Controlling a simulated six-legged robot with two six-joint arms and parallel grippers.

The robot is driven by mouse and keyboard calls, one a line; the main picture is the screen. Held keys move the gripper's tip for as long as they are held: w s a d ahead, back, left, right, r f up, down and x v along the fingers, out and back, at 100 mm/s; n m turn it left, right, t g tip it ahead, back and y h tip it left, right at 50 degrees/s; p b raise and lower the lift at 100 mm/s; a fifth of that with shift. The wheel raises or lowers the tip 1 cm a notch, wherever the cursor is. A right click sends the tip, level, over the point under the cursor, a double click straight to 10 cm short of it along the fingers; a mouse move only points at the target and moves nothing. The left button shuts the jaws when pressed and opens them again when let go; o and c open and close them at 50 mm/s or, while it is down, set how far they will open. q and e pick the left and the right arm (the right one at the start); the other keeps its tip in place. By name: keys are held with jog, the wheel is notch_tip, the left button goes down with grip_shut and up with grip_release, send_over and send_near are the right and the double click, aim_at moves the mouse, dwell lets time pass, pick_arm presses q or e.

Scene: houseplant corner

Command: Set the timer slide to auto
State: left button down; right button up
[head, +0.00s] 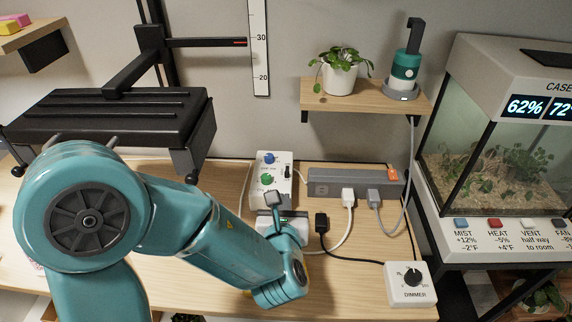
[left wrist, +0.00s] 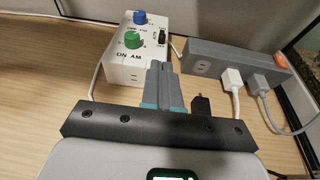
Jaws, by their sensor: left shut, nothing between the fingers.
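The timer (head: 256,187) is a white box on the wooden bench with a blue knob and a green knob on its sloped face; it also shows in the left wrist view (left wrist: 122,72). The timer slide (left wrist: 162,37) is a small black switch at the right of that face, also seen in the head view (head: 287,171). Its setting is too small to read. My left gripper (head: 273,198) is shut and empty, in front of the timer. In the left wrist view its fingertips (left wrist: 159,66) point toward the timer's lower right, below the slide. My right gripper is out of view.
A dimmer box (head: 407,284) stands at the front right. A shelf (head: 350,98) with a plant hangs above; a glass case (head: 500,140) stands at the right.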

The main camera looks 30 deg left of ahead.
aim_at(287, 173)
pick_arm(q)
jog(key=p+x, duration=0.1)
jog(key=x, duration=0.1)
jog(key=shift+w+a+f+p, duration=0.1)
jog(key=shift+w+f+p, duration=0.1)
jog(key=shift+f+p, duration=0.15)
jog(key=x, duration=0.2)
jog(key=p+x, duration=0.1)
jog(key=r+x, duration=0.1)
jog(key=x, duration=0.1)
jog(key=shift+w+a+p, duration=0.15)
jog(key=shift+w+p, duration=0.2)
jog(key=shift+w, duration=0.1)
jog(key=shift+w+a, duration=0.2)
jog(key=shift+w, duration=0.15)
jog(key=shift+w+f, duration=0.2)
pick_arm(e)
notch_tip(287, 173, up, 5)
pick_arm(q)
jog(key=shift+s+r, duration=0.1)
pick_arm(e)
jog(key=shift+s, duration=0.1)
